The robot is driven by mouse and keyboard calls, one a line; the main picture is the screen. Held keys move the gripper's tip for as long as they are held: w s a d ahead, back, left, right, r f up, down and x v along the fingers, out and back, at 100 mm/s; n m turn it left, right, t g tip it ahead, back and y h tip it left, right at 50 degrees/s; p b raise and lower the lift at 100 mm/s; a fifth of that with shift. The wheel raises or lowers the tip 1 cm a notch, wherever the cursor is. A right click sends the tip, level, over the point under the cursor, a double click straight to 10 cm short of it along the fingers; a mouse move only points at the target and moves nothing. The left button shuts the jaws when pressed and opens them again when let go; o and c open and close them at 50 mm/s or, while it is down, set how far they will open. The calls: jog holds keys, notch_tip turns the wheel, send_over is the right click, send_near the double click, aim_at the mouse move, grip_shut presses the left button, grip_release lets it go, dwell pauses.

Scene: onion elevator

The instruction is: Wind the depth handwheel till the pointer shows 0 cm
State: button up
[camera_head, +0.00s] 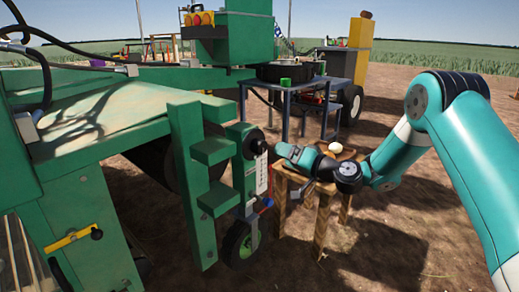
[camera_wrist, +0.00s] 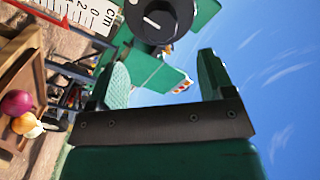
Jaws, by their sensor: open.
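The depth handwheel (camera_head: 257,147) is a small black round wheel on the green post of the machine. In the wrist view the handwheel (camera_wrist: 160,18) is a black disc with a grey hub and a white mark, cut by the top edge. The white depth scale (camera_head: 262,176) hangs below it; in the wrist view the scale (camera_wrist: 80,12) shows cm figures up to 0, turned sideways. I cannot clearly read where the pointer stands. My gripper (camera_wrist: 162,75) is open and empty, its fingers directed at the handwheel and apart from it. In the head view my gripper (camera_head: 280,148) is just right of the wheel.
A wooden stand (camera_head: 325,197) is below my arm, with a pale onion (camera_head: 335,148) on it. The wrist view shows a purple onion (camera_wrist: 17,103) and paler ones. A green frame surrounds the post on the left. Open soil lies at lower right.

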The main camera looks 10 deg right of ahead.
aim_at(264, 147)
jog(key=b+x, duration=0.1)
jog(key=x, duration=0.9)
jog(key=shift+w+a, duration=0.1)
jog(key=shift+w, duration=0.1)
jog(key=shift+b, duration=0.3)
jog(key=c, duration=0.9)
